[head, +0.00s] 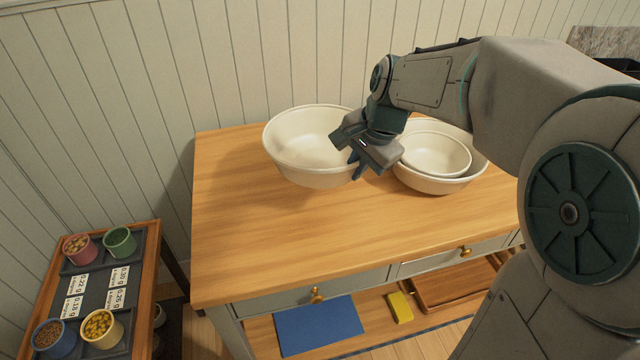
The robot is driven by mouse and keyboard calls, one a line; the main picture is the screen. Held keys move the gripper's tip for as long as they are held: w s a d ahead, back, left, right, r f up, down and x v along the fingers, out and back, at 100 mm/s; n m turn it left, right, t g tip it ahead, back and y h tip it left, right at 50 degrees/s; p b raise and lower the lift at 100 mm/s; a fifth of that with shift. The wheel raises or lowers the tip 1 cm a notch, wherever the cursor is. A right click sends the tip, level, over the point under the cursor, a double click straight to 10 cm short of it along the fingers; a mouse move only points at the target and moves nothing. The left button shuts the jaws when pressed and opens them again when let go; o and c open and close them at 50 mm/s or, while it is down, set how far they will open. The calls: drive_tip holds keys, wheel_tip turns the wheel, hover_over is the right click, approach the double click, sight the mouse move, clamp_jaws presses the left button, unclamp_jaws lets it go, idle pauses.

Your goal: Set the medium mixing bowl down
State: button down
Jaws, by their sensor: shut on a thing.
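The medium mixing bowl (305,165), cream-white and round, is at the left of the wooden table in the head view. My gripper (357,165) is shut on its right rim, and the arm reaches in from the right. The bowl looks roughly upright and empty. I cannot tell whether its base touches the tabletop or hangs a little above it. The gripper hides part of the right rim.
A large white bowl (432,185) with a smaller bowl (440,152) nested in it stands at right. The wooden table (350,235) is clear in front and at left. A low stand (148,285) with several small cups is lower left.

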drive_tip(key=shift+w, duration=0.3)
drive_tip(key=shift+f+b, duration=0.6)
drive_tip(key=shift+f, duration=4.35)
drive_tip(key=c, duration=1.6)
unclamp_jaws()
drive_tip(key=shift+f, duration=0.1)
drive_tip(key=p+v, duration=0.1)
drive_tip(key=v, duration=1)
drive_tip(key=s+d+f+n+h, duration=0.1)
drive_tip(key=s+d+f+n, duration=0.1)
drive_tip(key=s, duration=0.5)
drive_tip(key=s+d+f+n+h, duration=0.1)
drive_tip(key=s+d+f+n, duration=0.1)
drive_tip(key=s+d+n, duration=0.2)
drive_tip(key=s+n, duration=0.3)
drive_tip(key=s, duration=0.1)
drive_tip(key=shift+f+h, duration=0.2)
drive_tip(key=shift+h, duration=0.1)
drive_tip(key=shift+d, duration=0.1)
